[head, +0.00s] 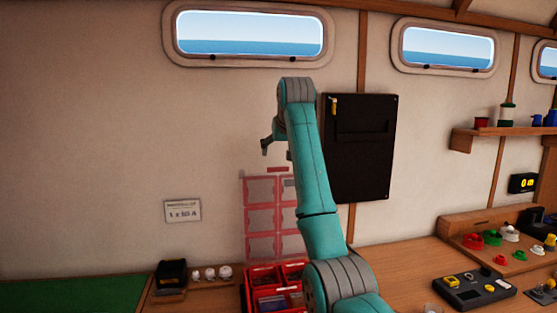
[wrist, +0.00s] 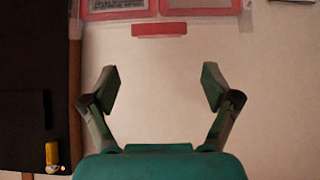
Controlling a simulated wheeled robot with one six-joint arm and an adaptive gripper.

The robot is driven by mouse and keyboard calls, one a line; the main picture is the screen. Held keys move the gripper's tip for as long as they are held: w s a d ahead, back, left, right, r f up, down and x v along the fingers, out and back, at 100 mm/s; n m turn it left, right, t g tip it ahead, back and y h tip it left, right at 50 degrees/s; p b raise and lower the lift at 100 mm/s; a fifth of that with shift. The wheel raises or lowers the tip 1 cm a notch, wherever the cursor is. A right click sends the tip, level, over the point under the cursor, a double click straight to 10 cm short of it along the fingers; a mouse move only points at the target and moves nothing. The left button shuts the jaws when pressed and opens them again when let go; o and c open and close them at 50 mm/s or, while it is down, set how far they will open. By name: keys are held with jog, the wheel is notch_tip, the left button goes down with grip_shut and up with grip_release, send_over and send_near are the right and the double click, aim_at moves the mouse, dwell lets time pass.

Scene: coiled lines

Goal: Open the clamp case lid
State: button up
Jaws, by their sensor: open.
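The clamp case (head: 247,291) is a red box with compartments on the counter, partly hidden by my arm. Its clear, red-framed lid (head: 262,234) stands upright at the back of the case, in front of the wall, so the case is open. The lid's red tab (head: 278,169) is at its top edge. In the wrist view the lid (wrist: 158,12) shows at the top edge with the tab (wrist: 158,29) below it. My gripper (head: 277,151) is above the lid; in the wrist view its open fingers (wrist: 160,86) are empty and apart from the tab.
A black wall panel (head: 359,165) with a yellow item hangs right of my arm. A black holder (head: 172,274) and small white knobs (head: 211,273) stand left of the case. A dark control box (head: 474,290) lies on the right counter.

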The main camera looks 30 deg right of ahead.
jog(key=shift+v, duration=1.85)
